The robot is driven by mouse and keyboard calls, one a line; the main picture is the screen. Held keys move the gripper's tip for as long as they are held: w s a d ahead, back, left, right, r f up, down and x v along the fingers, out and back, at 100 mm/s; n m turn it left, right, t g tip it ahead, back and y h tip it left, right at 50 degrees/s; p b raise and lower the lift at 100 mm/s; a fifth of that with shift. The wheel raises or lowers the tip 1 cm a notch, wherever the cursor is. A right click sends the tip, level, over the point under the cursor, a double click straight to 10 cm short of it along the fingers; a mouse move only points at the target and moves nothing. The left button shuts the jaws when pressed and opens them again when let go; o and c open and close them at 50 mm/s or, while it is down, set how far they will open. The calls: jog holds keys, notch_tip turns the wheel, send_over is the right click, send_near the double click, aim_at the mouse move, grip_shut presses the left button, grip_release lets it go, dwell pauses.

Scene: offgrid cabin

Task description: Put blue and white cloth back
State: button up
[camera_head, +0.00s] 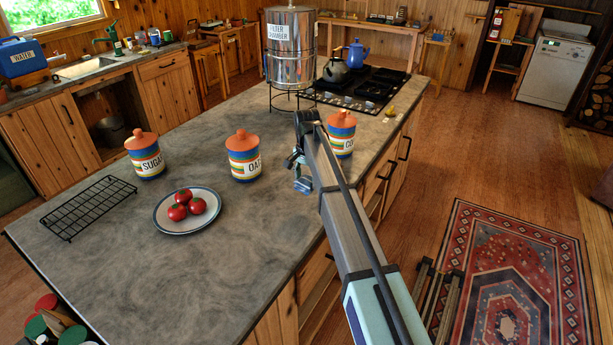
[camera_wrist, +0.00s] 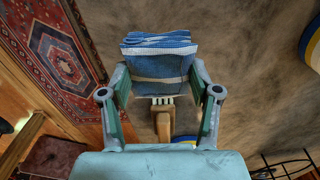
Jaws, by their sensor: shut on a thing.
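The blue and white cloth (camera_wrist: 158,64) is folded into a block with white bands and shows between my fingers in the wrist view. My gripper (camera_wrist: 160,84) is shut on it, with one finger against each side. In the head view my gripper (camera_head: 299,172) is over the right part of the grey counter (camera_head: 235,290), near its edge. It is small there, and the cloth is hard to make out. A brown part with white teeth (camera_wrist: 163,120) shows below the cloth in the wrist view; I cannot tell what it is.
Striped canisters marked sugar (camera_head: 147,160) and oats (camera_head: 243,160), and one partly hidden by my arm (camera_head: 342,138), stand on the counter. A plate (camera_head: 165,222) of tomatoes and a black rack (camera_head: 88,208) lie left. Behind are the water chamber (camera_head: 290,45) and stove (camera_head: 365,92).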

jog(key=shift+f+b, duration=1)
jog(key=shift+f, duration=2.1)
jog(key=shift+f, duration=0.25)
jog(key=o, duration=1.6)
jog(key=shift+r, duration=0.1)
